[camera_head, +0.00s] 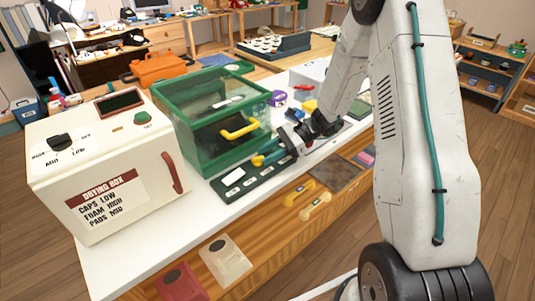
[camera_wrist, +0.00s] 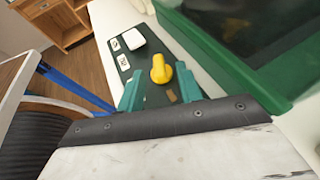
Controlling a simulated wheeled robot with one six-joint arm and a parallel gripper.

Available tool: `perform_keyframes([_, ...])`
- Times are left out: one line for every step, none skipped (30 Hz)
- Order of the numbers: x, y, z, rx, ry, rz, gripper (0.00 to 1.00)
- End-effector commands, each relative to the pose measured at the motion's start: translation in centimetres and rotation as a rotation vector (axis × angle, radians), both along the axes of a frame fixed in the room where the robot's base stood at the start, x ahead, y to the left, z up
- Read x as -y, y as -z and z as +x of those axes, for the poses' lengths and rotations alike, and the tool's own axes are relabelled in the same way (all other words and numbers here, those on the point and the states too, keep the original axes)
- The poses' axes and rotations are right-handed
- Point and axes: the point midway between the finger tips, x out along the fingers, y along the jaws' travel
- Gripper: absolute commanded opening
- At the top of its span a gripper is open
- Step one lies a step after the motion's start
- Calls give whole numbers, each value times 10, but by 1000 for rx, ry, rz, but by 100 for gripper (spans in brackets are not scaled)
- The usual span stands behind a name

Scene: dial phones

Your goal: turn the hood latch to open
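The hood is a green-framed box with dark clear panels (camera_head: 215,120) and a yellow handle (camera_head: 240,130) on its front. A dark panel (camera_head: 232,190) with white labels lies in front of it on the white bench. A yellow knob (camera_wrist: 159,70), which appears to be the latch, stands on this panel in the wrist view. It also shows in the head view (camera_head: 258,160). My gripper (camera_wrist: 158,88) is open, its teal fingers spread to the left and right of the knob's near end. I cannot tell whether they touch it. In the head view my gripper (camera_head: 268,155) is low over the panel.
A white drying box (camera_head: 105,165) with a dial and red handle stands left of the hood. The hood wall (camera_wrist: 225,65) is close on the right in the wrist view.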

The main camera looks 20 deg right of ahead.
Motion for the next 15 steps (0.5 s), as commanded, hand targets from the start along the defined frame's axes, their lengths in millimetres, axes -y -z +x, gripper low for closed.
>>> perform_keyframes([-3,1,0,0,-1,0,35])
perform_keyframes([-4,2,0,0,-1,0,35])
perform_keyframes([-5,2,0,0,0,-1,35])
perform_keyframes([-5,2,0,0,0,-1,35])
perform_keyframes([-5,3,0,0,0,-1,35])
perform_keyframes([-5,3,0,0,0,-1,35])
perform_keyframes([-5,2,0,0,0,-1,35])
perform_keyframes([-5,2,0,0,0,-1,35])
perform_keyframes([-5,2,0,0,0,-1,35])
perform_keyframes([-5,2,0,0,0,-1,35])
perform_keyframes([-5,2,0,0,0,-1,27])
perform_keyframes([-5,2,0,0,0,-1,16])
perform_keyframes([-5,2,0,0,0,-1,8])
perform_keyframes([-5,2,0,0,0,-1,0])
perform_keyframes([-5,2,0,0,0,-1,0])
